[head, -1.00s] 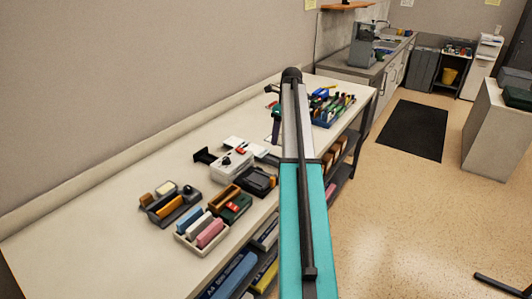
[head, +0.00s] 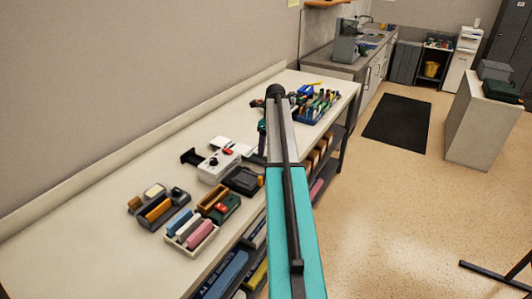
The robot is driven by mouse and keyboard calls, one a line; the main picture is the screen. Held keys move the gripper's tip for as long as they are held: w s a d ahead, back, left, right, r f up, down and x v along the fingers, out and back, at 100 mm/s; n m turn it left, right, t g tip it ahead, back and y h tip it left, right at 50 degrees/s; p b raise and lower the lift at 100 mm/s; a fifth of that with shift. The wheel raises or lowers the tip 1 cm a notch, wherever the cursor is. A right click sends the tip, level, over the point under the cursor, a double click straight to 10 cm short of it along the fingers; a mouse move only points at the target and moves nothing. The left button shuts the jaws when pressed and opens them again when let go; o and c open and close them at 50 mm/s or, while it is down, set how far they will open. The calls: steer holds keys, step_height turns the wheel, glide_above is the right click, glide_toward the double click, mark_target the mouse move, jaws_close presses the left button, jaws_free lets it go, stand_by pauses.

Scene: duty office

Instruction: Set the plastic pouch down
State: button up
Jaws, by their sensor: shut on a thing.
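My arm reaches out over the long pale table (head: 125,215) in the head view. Part of my gripper (head: 262,132) shows as a dark shape just left of the arm's far end, above the table's back half. The arm link hides most of it, including the fingertips. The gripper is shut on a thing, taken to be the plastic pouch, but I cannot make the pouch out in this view. How far the gripper is above the table cannot be told.
A white device (head: 218,165), a black tray (head: 242,181), a holder with coloured blocks (head: 192,232) and a dark organizer (head: 158,207) stand on the table. A blue bin of tools (head: 316,107) is at the far end. The near left tabletop is bare.

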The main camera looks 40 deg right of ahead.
steer(key=shift+f+p, duration=0.55)
steer(key=shift+f, duration=1.15)
steer(key=shift+f, duration=0.15)
steer(key=o, duration=1.1)
step_height(320, 180, up, 12)
steer(key=s+b, duration=0.1)
steer(key=b, duration=0.2)
steer(key=shift+s+d, duration=0.25)
steer(key=shift+s, duration=0.15)
